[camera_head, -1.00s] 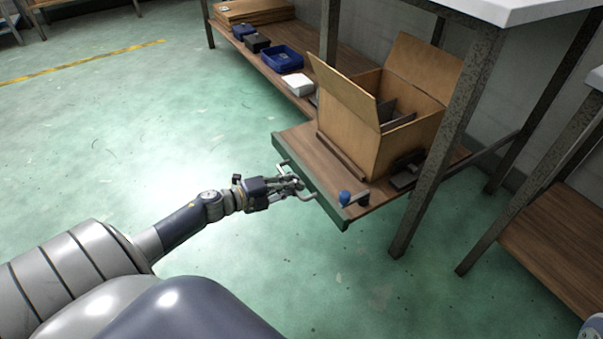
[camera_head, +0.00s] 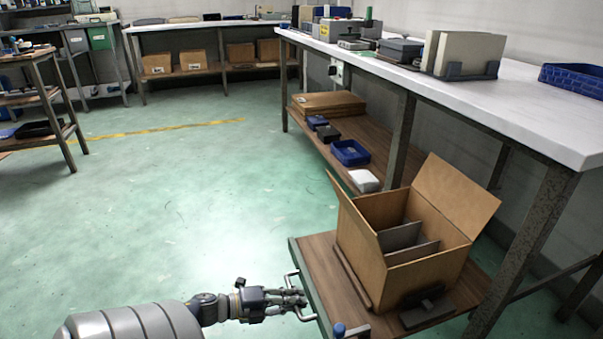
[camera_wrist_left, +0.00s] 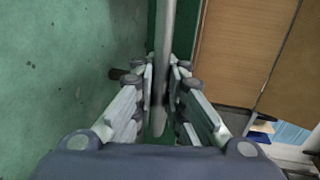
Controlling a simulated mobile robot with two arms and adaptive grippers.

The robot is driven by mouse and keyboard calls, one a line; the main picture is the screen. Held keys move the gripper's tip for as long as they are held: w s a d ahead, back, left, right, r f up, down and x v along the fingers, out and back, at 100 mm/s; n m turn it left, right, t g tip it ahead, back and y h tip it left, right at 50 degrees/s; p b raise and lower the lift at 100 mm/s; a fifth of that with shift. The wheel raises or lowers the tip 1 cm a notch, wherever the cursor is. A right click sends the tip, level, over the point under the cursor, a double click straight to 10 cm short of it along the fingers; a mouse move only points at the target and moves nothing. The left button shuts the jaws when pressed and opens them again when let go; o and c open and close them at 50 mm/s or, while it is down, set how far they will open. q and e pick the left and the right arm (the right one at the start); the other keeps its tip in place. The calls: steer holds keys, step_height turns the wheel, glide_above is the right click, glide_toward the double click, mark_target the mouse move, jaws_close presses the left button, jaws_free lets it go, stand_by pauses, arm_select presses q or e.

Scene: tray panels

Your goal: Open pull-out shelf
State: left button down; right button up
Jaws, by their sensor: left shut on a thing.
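The pull-out shelf (camera_head: 341,292) is a brown wooden board with a dark green front edge. It stands out from under the white-topped bench, with an open cardboard box (camera_head: 367,251) on it. A metal bar handle (camera_head: 292,284) runs along its front edge. My left gripper (camera_head: 300,298) is at this handle. In the left wrist view the handle (camera_wrist_left: 166,40) passes between the fingers of the left gripper (camera_wrist_left: 161,90), which are shut on it. My right gripper is not in view.
The bench (camera_head: 480,90) with metal legs stands on the right. Its fixed lower shelf (camera_head: 375,140) holds blue bins (camera_head: 350,153) and flat cardboard. A blue knob (camera_head: 339,329) sits at the shelf's near corner. The green floor (camera_head: 180,210) to the left is clear.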

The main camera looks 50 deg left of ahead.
arm_select(q)
steer(key=shift+r, duration=0.1)
steer(key=c, duration=1.7)
jaws_free()
steer(key=shift+o, duration=0.2)
steer(key=shift+s+a, duration=0.15)
steer(key=shift+s, duration=0.25)
steer(key=v, duration=1.1)
